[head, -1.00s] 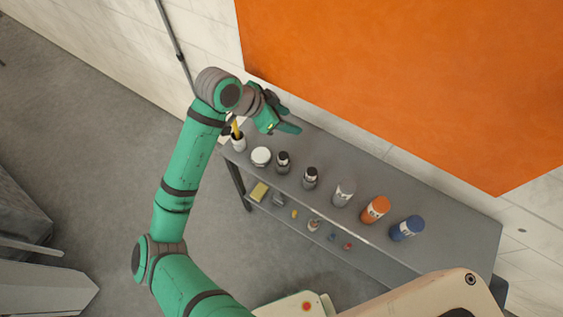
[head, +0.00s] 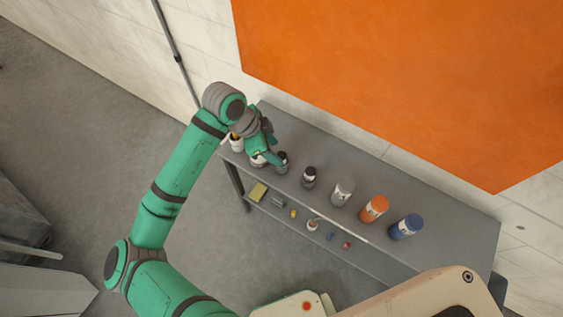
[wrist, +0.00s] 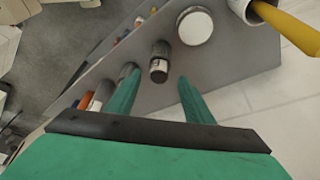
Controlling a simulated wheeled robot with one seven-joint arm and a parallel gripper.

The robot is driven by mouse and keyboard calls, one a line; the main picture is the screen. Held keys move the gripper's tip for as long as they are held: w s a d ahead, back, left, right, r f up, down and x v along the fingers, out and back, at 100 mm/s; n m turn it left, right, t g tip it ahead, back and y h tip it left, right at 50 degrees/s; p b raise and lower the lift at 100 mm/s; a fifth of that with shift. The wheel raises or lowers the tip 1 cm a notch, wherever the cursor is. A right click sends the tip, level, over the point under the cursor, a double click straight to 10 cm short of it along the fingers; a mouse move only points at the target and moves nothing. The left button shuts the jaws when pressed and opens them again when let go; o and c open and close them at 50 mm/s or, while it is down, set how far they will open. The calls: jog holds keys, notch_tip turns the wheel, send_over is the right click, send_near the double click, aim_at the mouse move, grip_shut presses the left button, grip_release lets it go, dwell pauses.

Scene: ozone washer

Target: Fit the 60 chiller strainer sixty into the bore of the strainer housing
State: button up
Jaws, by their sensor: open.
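My gripper (head: 271,150) is open and empty above the left end of the grey table. In the wrist view its two green fingers (wrist: 160,76) are spread, with a small dark cylinder with a pale label (wrist: 160,62) seen between and just beyond their tips. That cylinder (head: 282,162) is partly hidden by a finger in the head view. A second dark-topped cylinder (head: 309,177) stands to its right, partly behind the left finger in the wrist view. The labels are too small to read, so I cannot tell which piece is strainer sixty or which is the housing.
A white round-topped jar (wrist: 195,26) and a white cup with a yellow-handled tool (wrist: 262,12) stand near the gripper. Grey (head: 342,192), orange (head: 374,208) and blue (head: 406,227) cylinders stand farther right. A lower shelf holds a yellow block (head: 258,191) and small items.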

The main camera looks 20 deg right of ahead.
aim_at(280, 155)
jog(key=shift+x, duration=1.9)
jog(key=shift+d, duration=0.15)
grip_shut()
jog(key=shift+r, duration=0.1)
